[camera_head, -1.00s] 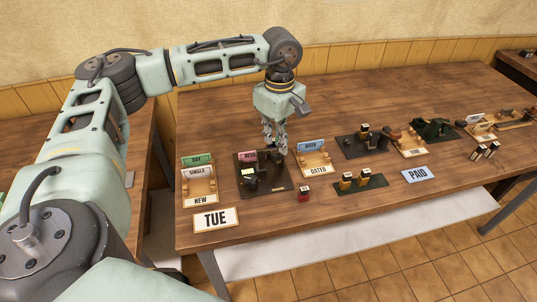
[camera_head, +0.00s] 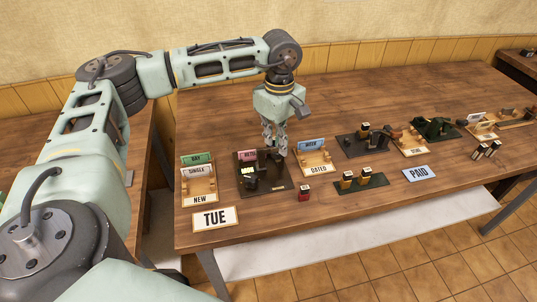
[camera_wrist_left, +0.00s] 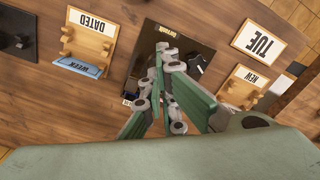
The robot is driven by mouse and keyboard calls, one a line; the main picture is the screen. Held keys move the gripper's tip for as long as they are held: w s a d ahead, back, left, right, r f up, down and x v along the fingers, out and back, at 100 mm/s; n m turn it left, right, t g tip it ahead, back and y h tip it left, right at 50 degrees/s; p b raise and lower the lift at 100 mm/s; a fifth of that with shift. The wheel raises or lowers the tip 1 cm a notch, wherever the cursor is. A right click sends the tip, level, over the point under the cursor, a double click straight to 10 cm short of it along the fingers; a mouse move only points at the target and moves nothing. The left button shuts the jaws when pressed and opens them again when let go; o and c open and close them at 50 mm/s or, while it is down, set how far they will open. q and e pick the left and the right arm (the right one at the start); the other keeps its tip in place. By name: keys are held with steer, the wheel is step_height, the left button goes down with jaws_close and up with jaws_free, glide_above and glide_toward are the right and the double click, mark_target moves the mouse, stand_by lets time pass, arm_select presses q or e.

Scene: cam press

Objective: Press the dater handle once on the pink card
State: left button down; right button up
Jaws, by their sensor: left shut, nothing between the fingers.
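The dater (camera_head: 250,183) is a dark device on a dark base plate (camera_head: 279,184) at the left part of the table. My left gripper (camera_head: 276,154) is shut and empty, pointing down over the back right of the plate. In the left wrist view its closed fingers (camera_wrist_left: 165,50) cover much of the plate (camera_wrist_left: 189,38) and its device. I cannot tell whether the fingertips touch the handle. My right gripper is not in view.
A TUE card (camera_head: 215,218) and a small red block (camera_head: 304,194) lie in front. More stamping devices stand further right. The back of the table is clear.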

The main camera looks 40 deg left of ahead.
mark_target(275, 150)
arm_select(q)
steer(key=shift+s+f+b, duration=0.15)
steer(key=shift+f+b, duration=0.5)
steer(key=shift+f, duration=0.25)
steer(key=shift+s+f+b, duration=0.1)
steer(key=shift+f+b, duration=0.55)
steer(key=shift+f, duration=0.3)
steer(key=shift+w+a+f, duration=0.15)
steer(key=shift+w+a, duration=0.05)
steer(key=shift+a, duration=0.1)
steer(key=shift+d+r+p, duration=0.2)
steer(key=shift+r+p, duration=0.2)
steer(key=shift+r, duration=0.25)
steer(key=shift+d+r+p, duration=0.1)
steer(key=shift+r+p, duration=0.4)
steer(key=shift+r, duration=0.3)
steer(key=shift+r+p, duration=0.9)
steer(key=shift+r, duration=0.5)
steer(key=shift+r+p, duration=1.35)
steer(key=shift+r, duration=0.75)
